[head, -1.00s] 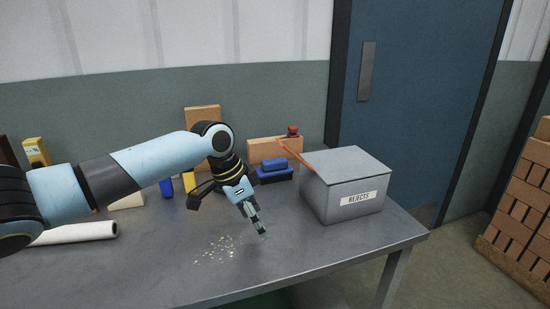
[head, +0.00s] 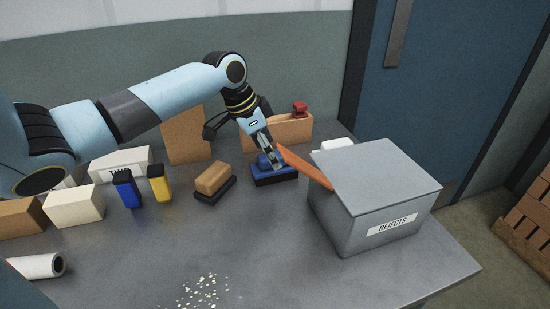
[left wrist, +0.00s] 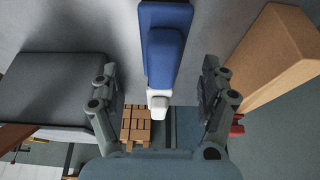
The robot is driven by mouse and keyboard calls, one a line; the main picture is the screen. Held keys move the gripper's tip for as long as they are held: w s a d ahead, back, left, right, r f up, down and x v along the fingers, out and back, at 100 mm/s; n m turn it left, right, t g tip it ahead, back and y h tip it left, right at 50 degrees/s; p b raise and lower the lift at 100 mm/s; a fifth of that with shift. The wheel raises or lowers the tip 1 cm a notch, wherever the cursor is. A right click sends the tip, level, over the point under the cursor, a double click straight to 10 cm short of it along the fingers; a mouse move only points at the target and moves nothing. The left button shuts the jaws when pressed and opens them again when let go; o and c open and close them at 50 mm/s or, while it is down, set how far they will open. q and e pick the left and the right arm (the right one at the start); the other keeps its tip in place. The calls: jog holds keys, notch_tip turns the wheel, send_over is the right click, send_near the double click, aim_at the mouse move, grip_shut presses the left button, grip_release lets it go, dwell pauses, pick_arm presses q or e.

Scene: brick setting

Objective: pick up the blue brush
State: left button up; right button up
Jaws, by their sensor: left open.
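The blue brush (head: 285,178) lies on the grey table at the back, just left of the grey rejects bin; its raised blue top sits on a wider, darker base. My left gripper (head: 269,155) is over it in the head view, and its fingers hide part of the top. In the left wrist view the blue brush (left wrist: 166,50) runs lengthwise ahead of the open fingers of my left gripper (left wrist: 158,85), centred between them. No grip on it shows. My right gripper is not in view.
The lidded bin (head: 375,190), with an orange strip (head: 305,167) leaning at its side, stands close right. A tan brick (head: 292,131) with a red item on it lies behind. A tan-topped brush (head: 213,180) lies left.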

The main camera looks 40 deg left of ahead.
pick_arm(q)
jog(key=x, duration=0.6)
jog(key=shift+w+d+f, duration=0.1)
jog(key=shift+w+f, duration=0.15)
jog(key=shift+w, duration=0.25)
jog(key=c, duration=1.4)
jog(key=shift+o, duration=0.2)
notch_tip(320, 180, up, 10)
jog(key=shift+r, duration=0.1)
